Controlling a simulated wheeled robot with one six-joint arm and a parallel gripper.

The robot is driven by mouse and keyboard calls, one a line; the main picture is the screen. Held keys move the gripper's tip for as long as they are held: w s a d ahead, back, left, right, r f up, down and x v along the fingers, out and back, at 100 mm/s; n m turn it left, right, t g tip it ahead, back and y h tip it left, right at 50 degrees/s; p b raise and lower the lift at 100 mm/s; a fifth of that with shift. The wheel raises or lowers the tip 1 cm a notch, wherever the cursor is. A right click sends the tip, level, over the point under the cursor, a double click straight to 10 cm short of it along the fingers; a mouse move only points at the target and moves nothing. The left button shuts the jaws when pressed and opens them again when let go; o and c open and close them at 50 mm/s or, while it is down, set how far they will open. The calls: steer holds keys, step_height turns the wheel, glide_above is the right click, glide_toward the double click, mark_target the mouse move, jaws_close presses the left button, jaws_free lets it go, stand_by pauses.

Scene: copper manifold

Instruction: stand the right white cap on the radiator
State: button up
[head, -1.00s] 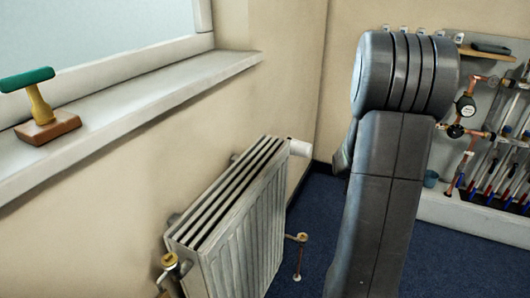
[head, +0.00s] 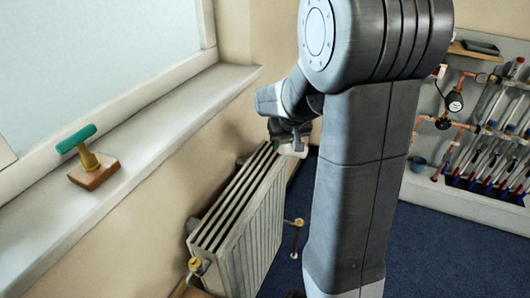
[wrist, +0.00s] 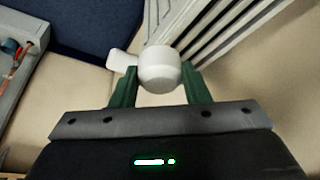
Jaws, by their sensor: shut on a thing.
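The white cap (wrist: 158,72) sits between the green fingers of my gripper (wrist: 160,80) in the wrist view, and the gripper is shut on it. A smaller white piece (wrist: 121,60) sticks out to the left of the cap; I cannot tell whether it is part of it. In the head view my gripper (head: 290,140) is at the far end of the radiator (head: 240,215), with the white cap (head: 293,151) partly showing under it. The cap is beside the radiator's upper far corner. I cannot tell whether it is attached there.
The window sill (head: 150,120) runs above the radiator and carries a brown block with a green-topped handle (head: 92,165). A brass valve (head: 195,264) is at the radiator's near end. A tool wall with copper pipes (head: 460,110) stands at the right. Blue carpet (head: 430,250) is clear.

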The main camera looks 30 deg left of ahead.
step_height(320, 180, up, 6)
steer(key=f+n+p, duration=0.1)
steer(key=n+p, duration=0.1)
steer(key=p, duration=0.1)
glide_above(264, 163)
steer(key=d, duration=0.1)
steer(key=shift+y, duration=0.3)
steer(key=f, duration=0.9)
steer(key=shift+s+f, duration=0.15)
steer(key=shift+s, duration=0.25)
steer(key=shift+f+b, duration=0.1)
steer(key=shift+b, duration=0.2)
steer(key=shift+f, duration=0.2)
steer(key=o, duration=1)
steer(key=shift+r, duration=0.15)
steer(key=shift+c, duration=0.2)
